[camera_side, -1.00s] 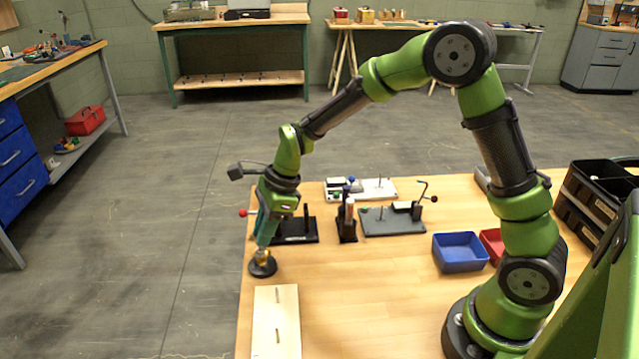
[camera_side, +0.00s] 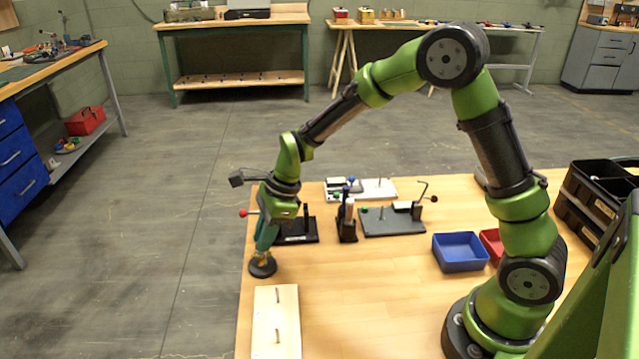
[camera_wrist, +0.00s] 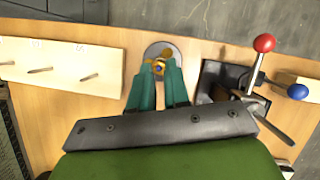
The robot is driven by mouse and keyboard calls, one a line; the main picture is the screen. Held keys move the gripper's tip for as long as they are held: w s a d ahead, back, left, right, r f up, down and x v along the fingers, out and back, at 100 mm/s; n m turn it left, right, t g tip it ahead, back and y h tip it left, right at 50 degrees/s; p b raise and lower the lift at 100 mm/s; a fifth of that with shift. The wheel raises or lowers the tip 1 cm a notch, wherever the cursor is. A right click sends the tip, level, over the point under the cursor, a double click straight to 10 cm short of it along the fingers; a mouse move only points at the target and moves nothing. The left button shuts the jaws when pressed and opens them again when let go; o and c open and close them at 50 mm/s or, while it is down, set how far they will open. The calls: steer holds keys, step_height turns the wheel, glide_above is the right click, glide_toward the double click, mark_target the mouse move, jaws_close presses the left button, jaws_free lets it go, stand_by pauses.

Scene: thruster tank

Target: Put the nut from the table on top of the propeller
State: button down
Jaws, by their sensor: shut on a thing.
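My gripper (camera_wrist: 158,72) points down with its teal fingers over a round dark base (camera_side: 263,268) near the table's left edge. In the wrist view the base (camera_wrist: 150,50) looks grey, and the brass-coloured propeller (camera_wrist: 172,56) shows on it between and beyond the fingertips. The fingers are closed around a small gold nut (camera_wrist: 158,67) with a blue centre, at the middle of the propeller. In the side view the fingertips hide most of the nut and propeller. I cannot tell whether the nut touches the propeller.
A pale wooden board (camera_side: 276,325) with upright pegs lies in front. Black fixtures (camera_side: 297,232) with a red-knobbed lever (camera_wrist: 263,44) stand close beside my gripper. A grey fixture (camera_side: 392,222), a white one (camera_side: 375,187) and a blue bin (camera_side: 460,252) are further right. The middle of the table is clear.

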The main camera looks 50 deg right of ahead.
steer(key=shift+f, duration=0.1)
steer(key=c, duration=1)
jaws_free()
steer(key=v, duration=0.7)
steer(key=a+v, duration=0.1)
steer(key=v, duration=1.2)
steer(key=shift+w+r, duration=0.2)
steer(key=shift+r, duration=0.35)
